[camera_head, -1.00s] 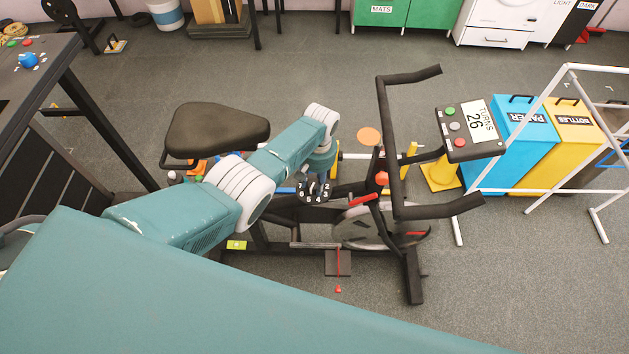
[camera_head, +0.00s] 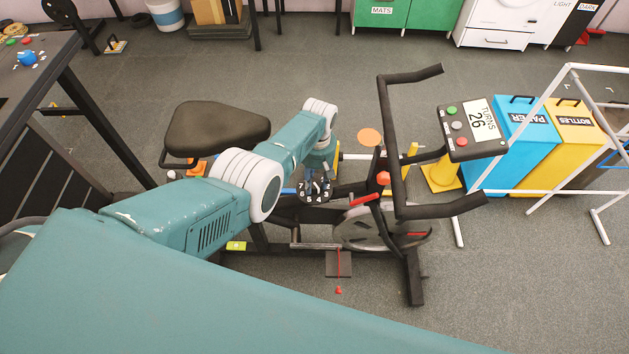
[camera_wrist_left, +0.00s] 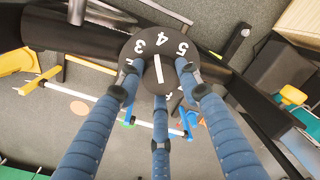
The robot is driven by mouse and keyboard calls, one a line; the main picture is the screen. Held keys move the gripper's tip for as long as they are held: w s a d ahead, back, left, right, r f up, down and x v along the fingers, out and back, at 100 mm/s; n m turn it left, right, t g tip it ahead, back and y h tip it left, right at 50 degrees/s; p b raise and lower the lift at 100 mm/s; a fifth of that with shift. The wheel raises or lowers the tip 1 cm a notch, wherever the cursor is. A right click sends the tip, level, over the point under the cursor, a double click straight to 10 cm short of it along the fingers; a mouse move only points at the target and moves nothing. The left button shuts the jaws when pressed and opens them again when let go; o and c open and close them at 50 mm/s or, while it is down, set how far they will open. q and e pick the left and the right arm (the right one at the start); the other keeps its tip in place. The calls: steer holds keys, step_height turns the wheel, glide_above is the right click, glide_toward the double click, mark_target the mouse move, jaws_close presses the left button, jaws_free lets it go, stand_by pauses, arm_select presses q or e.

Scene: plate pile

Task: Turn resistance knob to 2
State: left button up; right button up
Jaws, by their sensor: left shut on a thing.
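The resistance knob is a black round dial (camera_head: 318,197) with white numerals on its rim, mounted on the exercise bike's frame (camera_head: 290,232). In the head view several numerals show along its lower edge, including 6, 5 and 4. My left gripper (camera_head: 318,176) reaches down to it from above and partly hides it. In the left wrist view the knob (camera_wrist_left: 160,84) sits between the blue fingers of my left gripper (camera_wrist_left: 158,88), which are shut on it. Its white line points up near the 4, with 3 and 5 on either side; other numerals are hidden. My right gripper is not in view.
The bike's seat (camera_head: 218,131) is left of my arm. The black handlebar (camera_head: 394,150) rises right of the knob, with a console (camera_head: 470,128) reading TURNS 26 beyond it. Blue (camera_head: 515,150) and yellow (camera_head: 570,150) bins stand at right behind a white frame (camera_head: 537,120).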

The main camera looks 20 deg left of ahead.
arm_select(q)
steer(key=n, duration=0.2)
steer(key=d+n, duration=0.1)
steer(key=shift+s+f+n, duration=0.2)
steer(key=shift+s+n, duration=0.15)
steer(key=shift+n, duration=0.05)
steer(key=n, duration=0.3)
steer(key=shift+h, duration=0.3)
steer(key=n, duration=0.4)
steer(key=shift+w+a+r, duration=0.1)
steer(key=shift+w, duration=0.1)
steer(key=shift+w+r+n, duration=0.1)
steer(key=shift+w+n, duration=0.05)
steer(key=shift+n, duration=1.25)
steer(key=shift+w+a+r, duration=0.1)
steer(key=shift+w, duration=0.05)
steer(key=o, duration=1.1)
steer(key=shift+o, duration=0.2)
steer(key=shift+w, duration=0.15)
steer(key=shift+a, duration=0.1)
